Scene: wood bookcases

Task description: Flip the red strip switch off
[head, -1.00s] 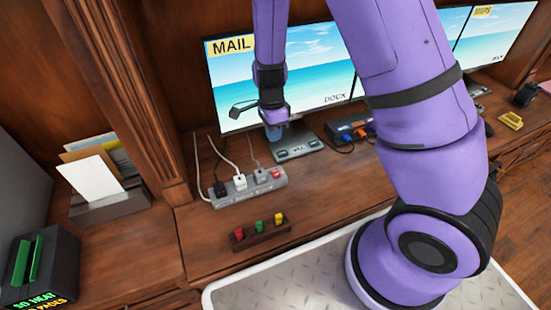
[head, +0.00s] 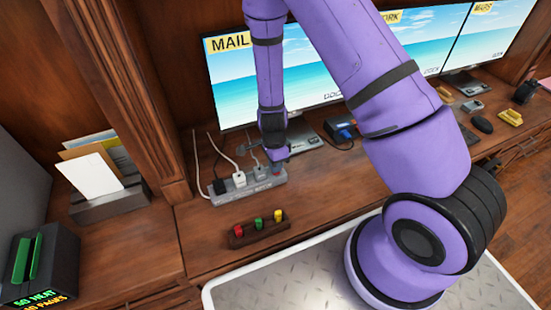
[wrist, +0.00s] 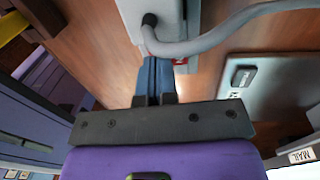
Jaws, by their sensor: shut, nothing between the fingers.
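The grey power strip (head: 248,190) lies on the wooden desk with several plugs in it, below the left monitor. Its red switch (wrist: 181,62) is at the right end and shows only partly in the wrist view, just right of my fingertips. My gripper (head: 277,167) is over that right end and hides most of the switch in the head view. In the wrist view my blue fingers (wrist: 158,66) are shut together, empty, and point at the strip's end (wrist: 178,15). I cannot tell whether they touch the switch, or which way it is set.
A grey cable (wrist: 225,22) crosses close to my fingers. A small wooden rack (head: 259,234) with red, green and yellow pieces stands in front of the strip. A monitor (head: 225,85) stands behind, and a grey dock (head: 306,141) is to the right.

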